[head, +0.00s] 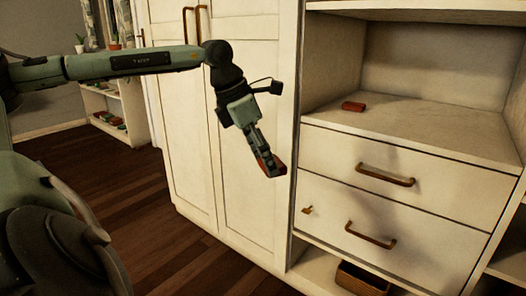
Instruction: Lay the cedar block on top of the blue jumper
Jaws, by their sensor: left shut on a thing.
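My left gripper (266,160) hangs at the end of my arm in front of the white cabinet doors, pointing down and a little right. It is shut on a small reddish-brown piece (272,165), which looks like the cedar block; the fingers hide much of it. The piece is in the air, apart from the cabinet. The blue jumper is not in view. My right gripper is not in view.
A similar reddish block (353,106) lies in the open cubby above two drawers (398,187) with brass handles. A brown box (365,279) sits in the low compartment. A small bookshelf (104,101) stands at the back left. The wooden floor (115,190) is clear.

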